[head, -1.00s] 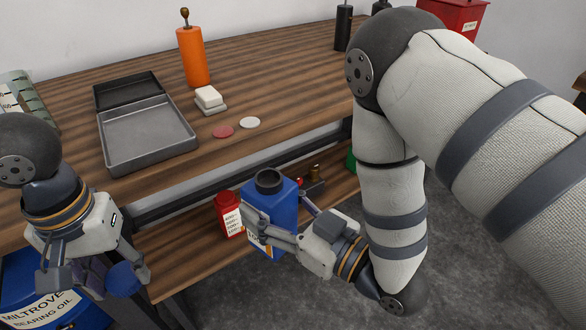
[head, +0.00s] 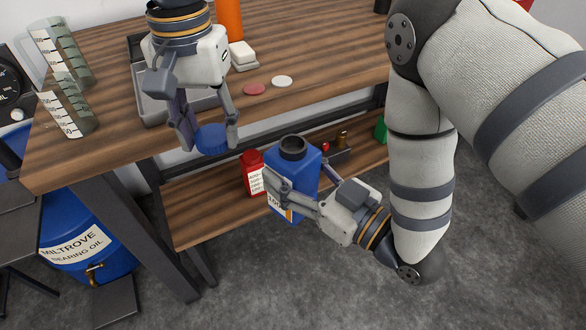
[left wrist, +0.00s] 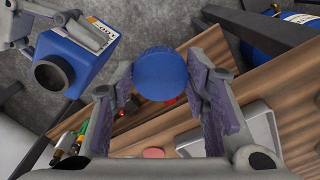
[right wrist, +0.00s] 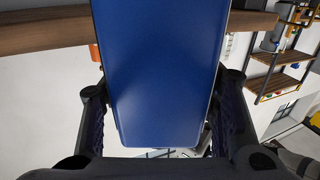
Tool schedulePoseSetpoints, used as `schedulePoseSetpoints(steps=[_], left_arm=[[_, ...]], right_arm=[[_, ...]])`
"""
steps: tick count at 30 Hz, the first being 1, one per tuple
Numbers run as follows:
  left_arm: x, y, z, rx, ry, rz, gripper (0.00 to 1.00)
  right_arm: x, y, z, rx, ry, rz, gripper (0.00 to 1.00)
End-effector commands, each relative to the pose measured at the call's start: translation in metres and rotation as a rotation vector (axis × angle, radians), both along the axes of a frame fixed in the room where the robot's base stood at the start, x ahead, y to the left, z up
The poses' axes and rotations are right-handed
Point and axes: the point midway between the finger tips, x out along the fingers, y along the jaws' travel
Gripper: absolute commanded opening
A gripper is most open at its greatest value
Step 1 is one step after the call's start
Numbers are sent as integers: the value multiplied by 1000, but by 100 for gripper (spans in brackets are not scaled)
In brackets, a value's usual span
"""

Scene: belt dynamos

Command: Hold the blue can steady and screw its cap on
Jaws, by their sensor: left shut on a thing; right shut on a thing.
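The blue can (head: 304,170) has an open dark neck (head: 292,146) and is tilted slightly in the head view. My right gripper (head: 277,190) is shut on the can's body, holding it in front of the bench's lower shelf; the can's blue side (right wrist: 160,70) fills the right wrist view. My left gripper (head: 207,135) is shut on the blue cap (head: 211,139), up and to the left of the can's neck and apart from it. In the left wrist view the cap (left wrist: 160,74) sits between the fingers, with the can's open neck (left wrist: 53,73) at the left.
A red bottle (head: 252,172) stands on the lower shelf, close behind the can. A blue oil drum (head: 85,235) stands at the left.

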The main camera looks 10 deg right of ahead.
Motion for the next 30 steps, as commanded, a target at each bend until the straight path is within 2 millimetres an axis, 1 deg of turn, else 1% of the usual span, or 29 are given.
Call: schedulePoseSetpoints(steps=[1, 3, 6, 9, 12, 16, 24, 26, 30], left_arm=[[1, -18, 11, 0, -3, -32, 23], [-1, -42, 25, 1, -3, -78, 23], [-7, -71, 42, 2, -3, -139, 23], [-15, -94, 55, 2, -4, -189, 23], [-21, -108, 62, 2, -3, -221, 23], [-24, -115, 66, 2, -2, -238, 23], [-24, -115, 66, 2, -3, -238, 23], [-24, -115, 64, 3, -3, -238, 23], [-24, -115, 51, 3, -2, -239, 23]], right_arm=[[0, 0, 1, 2, -4, 0, 0], [0, 0, 1, 2, -4, 0, 0], [0, 0, 1, 2, -4, 0, 0], [0, 0, 1, 2, -4, 0, 0], [0, 0, 1, 2, -4, 0, 0], [0, 0, 1, 2, -4, 0, 0], [0, 0, 1, 2, -4, 0, 0], [0, 0, 1, 2, -4, 0, 0], [0, 0, 1, 2, -4, 0, 0]])
